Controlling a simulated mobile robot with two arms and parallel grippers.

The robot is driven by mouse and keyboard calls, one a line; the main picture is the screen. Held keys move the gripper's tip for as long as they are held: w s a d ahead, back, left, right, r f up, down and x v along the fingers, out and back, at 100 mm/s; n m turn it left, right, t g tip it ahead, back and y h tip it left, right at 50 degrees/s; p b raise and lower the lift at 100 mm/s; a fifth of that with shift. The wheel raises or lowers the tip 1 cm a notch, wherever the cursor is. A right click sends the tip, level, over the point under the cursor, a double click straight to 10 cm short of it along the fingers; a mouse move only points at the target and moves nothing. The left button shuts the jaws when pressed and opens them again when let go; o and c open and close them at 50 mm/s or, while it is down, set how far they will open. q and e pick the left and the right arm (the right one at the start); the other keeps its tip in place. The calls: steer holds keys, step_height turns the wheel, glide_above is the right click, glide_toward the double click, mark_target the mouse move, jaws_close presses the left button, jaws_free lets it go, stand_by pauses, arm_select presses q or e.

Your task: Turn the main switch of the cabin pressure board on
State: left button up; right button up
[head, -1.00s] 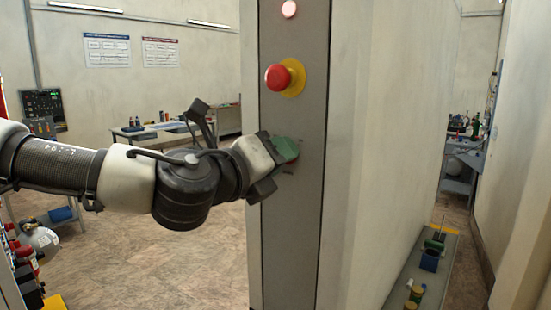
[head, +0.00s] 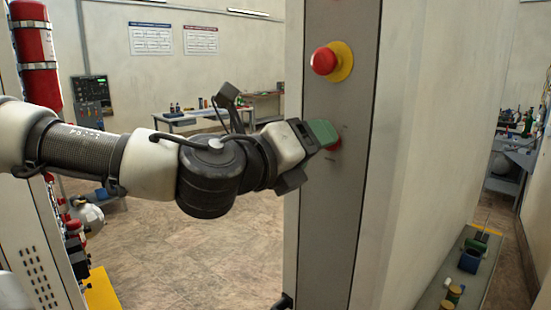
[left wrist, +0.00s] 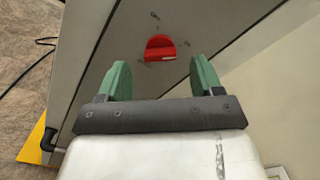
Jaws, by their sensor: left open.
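The red main switch (left wrist: 160,48) is on the grey face of the cabin pressure board (left wrist: 100,45). In the left wrist view it lies between and just ahead of my two green fingertips, with a gap on each side. My left gripper (left wrist: 161,78) is open and empty, facing the board. In the head view the left gripper (head: 322,133) is close against the board's narrow front (head: 335,220), and only a red edge of the switch (head: 336,144) shows past the fingers. Contact cannot be told. My right gripper is in neither view.
A red mushroom button on a yellow ring (head: 330,60) sits on the board above my gripper. A red cylinder (head: 37,60) stands at the left. A workbench (head: 185,122) is at the back. A low shelf with small items (head: 465,265) runs along the right. Open floor lies behind my arm.

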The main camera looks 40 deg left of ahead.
arm_select(q)
steer(key=s+b, duration=0.4)
steer(key=s, duration=0.4)
steer(key=shift+a+b, duration=0.3)
steer(key=shift+b, duration=0.05)
